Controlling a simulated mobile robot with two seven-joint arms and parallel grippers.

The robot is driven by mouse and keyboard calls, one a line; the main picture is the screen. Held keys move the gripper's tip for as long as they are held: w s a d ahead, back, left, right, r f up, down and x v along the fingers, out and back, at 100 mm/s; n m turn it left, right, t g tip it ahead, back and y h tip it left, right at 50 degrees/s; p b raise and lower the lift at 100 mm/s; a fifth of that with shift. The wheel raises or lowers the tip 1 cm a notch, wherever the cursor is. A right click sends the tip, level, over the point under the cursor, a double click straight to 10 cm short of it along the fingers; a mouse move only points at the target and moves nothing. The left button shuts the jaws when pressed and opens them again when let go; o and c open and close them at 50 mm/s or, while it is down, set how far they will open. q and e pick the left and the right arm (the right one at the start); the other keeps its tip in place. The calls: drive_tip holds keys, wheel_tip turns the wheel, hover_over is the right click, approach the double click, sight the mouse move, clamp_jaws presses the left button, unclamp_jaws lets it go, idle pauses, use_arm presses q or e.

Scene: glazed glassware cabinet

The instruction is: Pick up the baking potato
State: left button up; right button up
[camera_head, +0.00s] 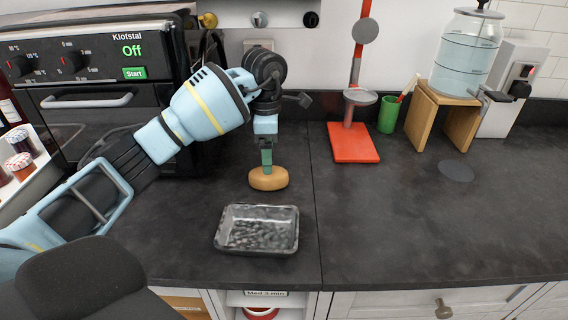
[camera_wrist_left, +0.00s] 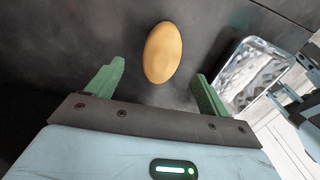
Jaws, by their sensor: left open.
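In the left wrist view the potato (camera_wrist_left: 162,53) lies beyond and between the two green fingertips. My left gripper (camera_head: 267,160) points down over the potato in the head view. Its green fingers (camera_wrist_left: 157,80) are spread apart in the left wrist view, with a clear gap to the potato on each side. My right gripper is not in view.
An oven (camera_head: 100,112) stands at the left. A red-based stand (camera_head: 353,150), a green cup (camera_head: 388,115) and a glass dispenser (camera_head: 466,55) stand toward the back right. The right counter is mostly free.

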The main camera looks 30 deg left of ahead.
use_arm(q)
drive_tip(key=shift+w, duration=0.15)
drive_tip(key=shift+s+f, duration=0.25)
drive_tip(key=shift+s, duration=0.05)
drive_tip(key=shift+f, duration=1.35)
wheel_tip(320, 180, down, 4)
drive_tip(key=shift+f+p, duration=0.2)
drive_tip(key=shift+p, duration=0.15)
drive_tip(key=c, duration=1.2)
wheel_tip(320, 180, up, 8)
drive_tip(key=shift+r, duration=0.25)
drive_tip(key=shift+c, duration=0.2)
drive_tip(key=shift+r, duration=0.8)
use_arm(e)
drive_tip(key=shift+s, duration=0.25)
